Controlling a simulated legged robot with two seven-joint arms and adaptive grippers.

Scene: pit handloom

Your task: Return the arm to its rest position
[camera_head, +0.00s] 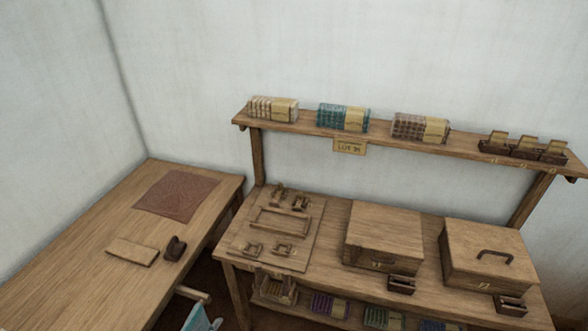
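Neither of my grippers shows clearly in the head view, and no arm can be made out. A wooden workbench (330,220) stands at the centre and right. A second wooden table (90,275) stands at the left.
A raised shelf (380,139) holds several wrapped bundles and small card holders. Two wooden boxes (383,229) (488,250) and a board with small wooden parts (305,220) are on the workbench. The left table holds a reddish-brown mat (177,195), a flat wooden piece (132,251) and a dark block (175,248).

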